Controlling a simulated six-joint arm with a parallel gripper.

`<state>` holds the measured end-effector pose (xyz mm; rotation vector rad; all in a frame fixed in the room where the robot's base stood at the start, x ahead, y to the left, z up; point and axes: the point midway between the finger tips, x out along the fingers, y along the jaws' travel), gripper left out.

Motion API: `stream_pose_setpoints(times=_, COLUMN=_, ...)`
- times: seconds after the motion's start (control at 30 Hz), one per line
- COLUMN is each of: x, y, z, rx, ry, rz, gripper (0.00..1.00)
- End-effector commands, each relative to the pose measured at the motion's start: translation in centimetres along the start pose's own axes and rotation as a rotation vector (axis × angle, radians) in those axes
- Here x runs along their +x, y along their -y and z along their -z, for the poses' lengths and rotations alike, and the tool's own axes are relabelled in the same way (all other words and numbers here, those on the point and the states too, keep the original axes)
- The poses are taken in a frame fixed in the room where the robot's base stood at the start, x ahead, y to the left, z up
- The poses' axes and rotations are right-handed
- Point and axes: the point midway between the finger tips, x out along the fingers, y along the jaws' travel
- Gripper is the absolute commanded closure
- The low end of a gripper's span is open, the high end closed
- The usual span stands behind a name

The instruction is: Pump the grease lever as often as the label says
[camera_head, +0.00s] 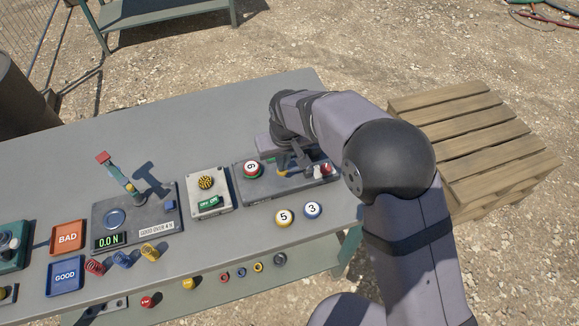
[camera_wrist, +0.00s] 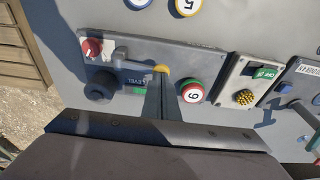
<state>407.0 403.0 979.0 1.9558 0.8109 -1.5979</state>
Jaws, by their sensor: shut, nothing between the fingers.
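A dark panel (camera_wrist: 205,62) carries a grey lever (camera_wrist: 132,66) with a yellow tip (camera_wrist: 161,69). A red knob (camera_wrist: 92,47) sits at one end of the panel and a white numbered disc (camera_wrist: 193,94) with a red and green rim at the other. I cannot tell whether it reads 6 or 9. My gripper (camera_wrist: 161,84) is shut and empty, its fingertips close to the yellow tip; I cannot tell if they touch. In the head view my arm hides part of the panel (camera_head: 240,185).
Discs marked 5 (camera_head: 284,217) and 3 (camera_head: 313,210) lie in front of the panel. A box with a yellow-black button (camera_head: 206,183), a force gauge plate (camera_head: 165,215), and BAD (camera_head: 68,237) and GOOD (camera_head: 65,275) trays stand left. The bench behind is clear.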

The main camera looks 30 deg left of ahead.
Motion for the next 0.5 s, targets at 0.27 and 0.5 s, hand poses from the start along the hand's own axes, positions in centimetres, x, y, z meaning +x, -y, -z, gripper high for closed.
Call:
stream_pose_setpoints(times=0.27, x=1.1, y=0.0, z=-0.3, rx=0.000, ry=0.002, rz=-0.001, gripper=1.00)
stream_pose_setpoints(times=0.5, x=2.0, y=0.0, z=-0.5, rx=0.000, ry=0.003, rz=-0.001, gripper=1.00)
